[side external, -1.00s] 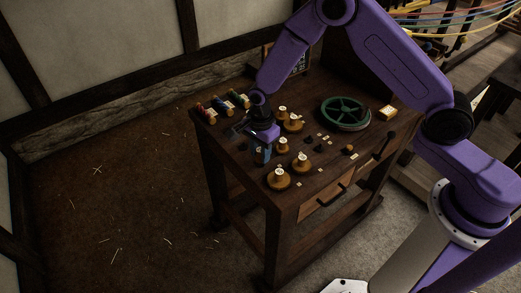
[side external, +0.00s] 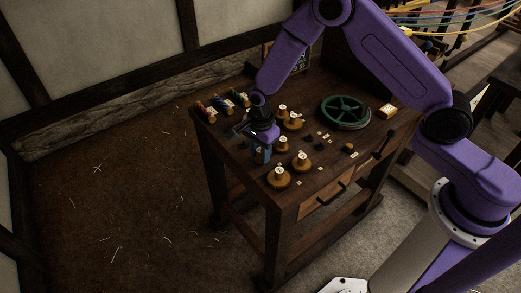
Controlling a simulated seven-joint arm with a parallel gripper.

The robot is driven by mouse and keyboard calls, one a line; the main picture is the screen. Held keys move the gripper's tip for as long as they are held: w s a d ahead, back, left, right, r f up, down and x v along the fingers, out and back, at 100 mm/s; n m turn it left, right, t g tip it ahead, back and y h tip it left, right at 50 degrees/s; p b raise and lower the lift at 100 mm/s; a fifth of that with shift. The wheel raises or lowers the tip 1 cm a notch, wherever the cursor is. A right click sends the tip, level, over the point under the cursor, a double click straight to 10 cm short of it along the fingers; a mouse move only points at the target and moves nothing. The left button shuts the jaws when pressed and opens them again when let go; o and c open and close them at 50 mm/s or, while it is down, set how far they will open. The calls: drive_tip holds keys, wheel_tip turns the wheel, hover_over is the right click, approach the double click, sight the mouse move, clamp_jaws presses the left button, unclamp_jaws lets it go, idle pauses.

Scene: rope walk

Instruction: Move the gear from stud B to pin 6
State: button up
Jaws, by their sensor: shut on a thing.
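My gripper (side external: 262,157) is low over the left part of the wooden bench top, with its blue fingers pointing down. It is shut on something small. The fingers hide most of what they hold, and I take it to be the gear; I cannot make out its teeth. Several round, brass-coloured pieces with pale tops stand to the right of the fingers, one close by (side external: 283,145) and others in front (side external: 279,179) and behind (side external: 294,123). The labels are too small to read, so I cannot tell which are stud B and pin 6.
A large green spoked wheel (side external: 345,112) lies at the back right of the bench (side external: 325,178). Coloured spools (side external: 227,104) line the back left edge. A small yellowish box (side external: 388,111) sits at the right. Small pale tags dot the middle.

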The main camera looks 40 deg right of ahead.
drive_tip(key=shift+f, duration=0.15)
drive_tip(key=o, duration=1)
drive_tip(key=shift+r, duration=4)
